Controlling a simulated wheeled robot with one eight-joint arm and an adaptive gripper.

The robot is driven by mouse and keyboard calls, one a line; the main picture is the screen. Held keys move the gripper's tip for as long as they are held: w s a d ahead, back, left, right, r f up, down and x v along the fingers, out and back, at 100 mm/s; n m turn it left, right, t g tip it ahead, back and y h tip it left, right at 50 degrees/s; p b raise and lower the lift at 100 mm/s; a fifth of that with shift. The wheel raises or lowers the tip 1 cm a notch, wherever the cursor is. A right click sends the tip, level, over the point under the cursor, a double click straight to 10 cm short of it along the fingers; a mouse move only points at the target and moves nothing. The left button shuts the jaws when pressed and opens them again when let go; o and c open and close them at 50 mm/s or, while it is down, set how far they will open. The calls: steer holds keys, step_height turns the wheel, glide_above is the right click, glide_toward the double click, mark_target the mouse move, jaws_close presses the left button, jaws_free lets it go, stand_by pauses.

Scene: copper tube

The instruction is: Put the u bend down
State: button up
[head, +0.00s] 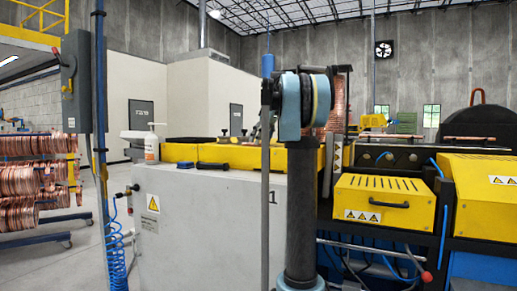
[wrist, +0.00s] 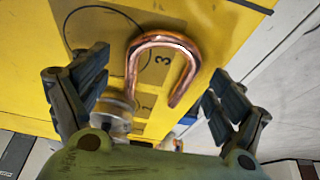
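The u bend (wrist: 146,42) is a shiny copper tube in the wrist view. It appears to rest on a yellow surface (wrist: 215,20) with black outlines and numbers. Its curved end is toward the top of the picture and its two legs point down. My gripper (wrist: 158,70) is open, with one dark finger to the left of the u bend and one to the right. Gaps show between the fingers and the tube. In the head view my arm hides the gripper and I cannot make out the u bend.
A grey cabinet (head: 205,225) with a yellow top tray (head: 235,156) stands ahead. A white pump bottle (head: 151,145) stands on it. Yellow machine housings (head: 383,203) are at right. Copper coils (head: 30,180) hang on a rack at left.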

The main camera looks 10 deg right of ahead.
steer(key=c, duration=1)
step_height(320, 180, up, 10)
